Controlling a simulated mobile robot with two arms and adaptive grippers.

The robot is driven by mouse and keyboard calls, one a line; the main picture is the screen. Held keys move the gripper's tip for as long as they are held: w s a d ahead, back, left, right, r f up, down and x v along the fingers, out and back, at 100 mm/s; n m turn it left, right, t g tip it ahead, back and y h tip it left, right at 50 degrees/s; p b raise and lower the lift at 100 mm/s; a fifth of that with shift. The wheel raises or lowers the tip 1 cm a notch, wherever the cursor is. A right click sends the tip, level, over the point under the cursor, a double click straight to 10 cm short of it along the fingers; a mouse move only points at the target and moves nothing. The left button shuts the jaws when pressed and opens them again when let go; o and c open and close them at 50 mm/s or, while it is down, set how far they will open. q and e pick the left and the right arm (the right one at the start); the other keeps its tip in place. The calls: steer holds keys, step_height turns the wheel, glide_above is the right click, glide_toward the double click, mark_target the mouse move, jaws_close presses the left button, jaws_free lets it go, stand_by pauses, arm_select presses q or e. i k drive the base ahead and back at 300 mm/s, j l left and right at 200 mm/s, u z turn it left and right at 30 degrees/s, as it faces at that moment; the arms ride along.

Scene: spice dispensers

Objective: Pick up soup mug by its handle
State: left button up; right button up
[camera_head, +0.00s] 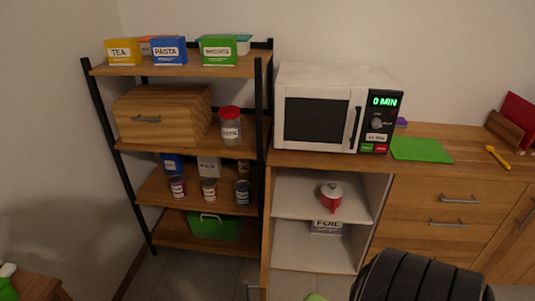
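A small red mug with a pale lid (331,197), which looks like the soup mug, stands on the upper inside shelf (293,206) of the open cabinet below the microwave. It is upright. Its handle is too small to make out clearly. Neither of my grippers can be seen. A dark ribbed part at the bottom right seems to belong to my own arm, below and to the right of the mug and apart from it.
A foil box (326,227) sits below the mug. The cabinet door (266,230) stands open at the left of the opening. A microwave (325,110) and a green board (421,149) are on the counter. A shelf rack (235,71) with jars and boxes stands left.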

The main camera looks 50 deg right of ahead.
mark_target(332, 204)
steer(key=k+l+u, duration=0.1)
steer(key=u, duration=0.3)
steer(key=k+l+u, duration=0.1)
steer(key=u, duration=0.3)
steer(key=k+u, duration=0.2)
steer(key=u, duration=0.2)
steer(key=k+u, duration=0.15)
steer(key=u, duration=0.25)
steer(key=k+l, duration=0.15)
steer(key=k, duration=0.25)
steer(key=k+l, duration=0.15)
steer(key=k, duration=0.2)
steer(key=z, duration=0.05)
